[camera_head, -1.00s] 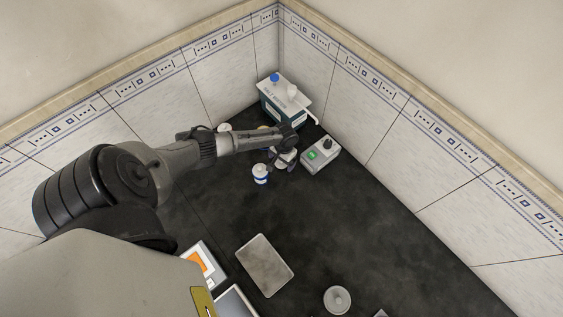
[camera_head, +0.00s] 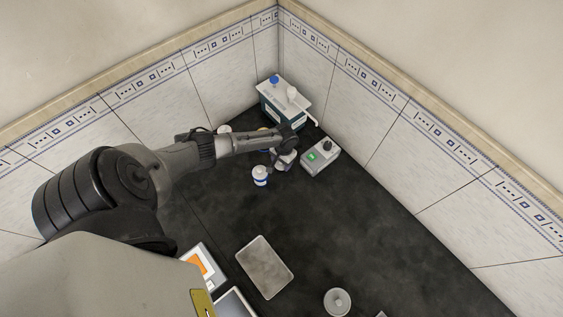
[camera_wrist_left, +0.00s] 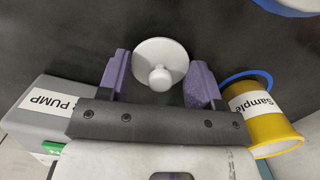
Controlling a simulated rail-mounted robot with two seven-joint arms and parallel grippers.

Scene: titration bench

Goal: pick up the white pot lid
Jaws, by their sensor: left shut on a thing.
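The white pot lid (camera_wrist_left: 160,66), a round disc with a knob in its middle, lies between the purple fingers of my left gripper (camera_wrist_left: 161,82) in the left wrist view. The fingers are shut on it from both sides. In the head view my left gripper (camera_head: 282,161) is at the back corner of the bench, beside the grey pump box, and the arm covers part of the lid. I cannot tell whether the lid still touches what is below it. My right gripper is not in view.
The grey pump box (camera_head: 320,157) stands close to the right. A yellow sample cup (camera_wrist_left: 262,118) is close to the gripper. A teal-sided box (camera_head: 284,102) is behind. A metal tray (camera_head: 264,267) lies nearer; the dark bench between is clear.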

